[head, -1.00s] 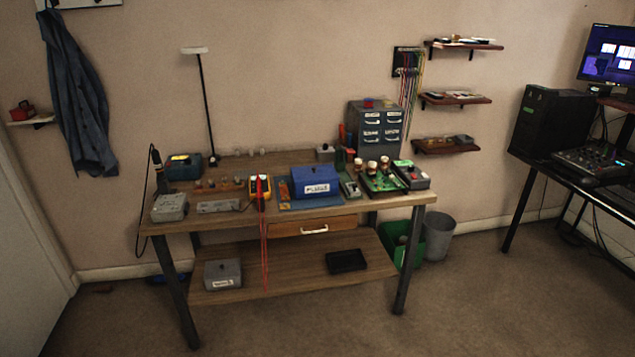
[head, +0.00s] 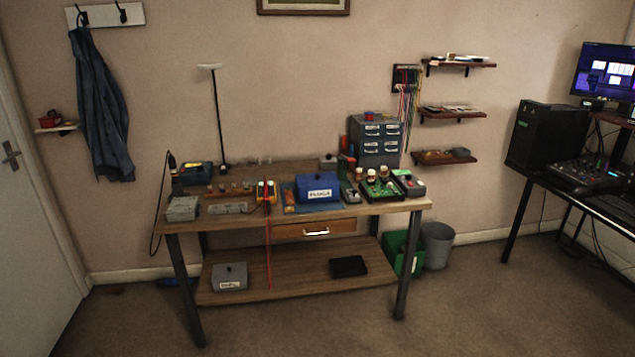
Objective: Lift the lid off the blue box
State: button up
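The blue box (head: 318,187) stands on the workbench top, right of the middle, on a flat blue mat (head: 300,208). It has a white label with dark lettering on its front. Its lid looks closed on it; the seam is too small to make out. My gripper is not in view.
The workbench (head: 235,222) has a drawer (head: 315,229) and a lower shelf. A yellow meter with red leads (head: 266,190) is left of the box; a green circuit board (head: 380,188) is right. A grey bin (head: 437,245) stands beside the bench. The floor in front is clear.

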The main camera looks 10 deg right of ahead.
aim_at(321, 180)
jog(key=z, duration=1.25)
jog(key=k, duration=0.1)
jog(key=u, duration=3.05)
jog(key=i, duration=2.8)
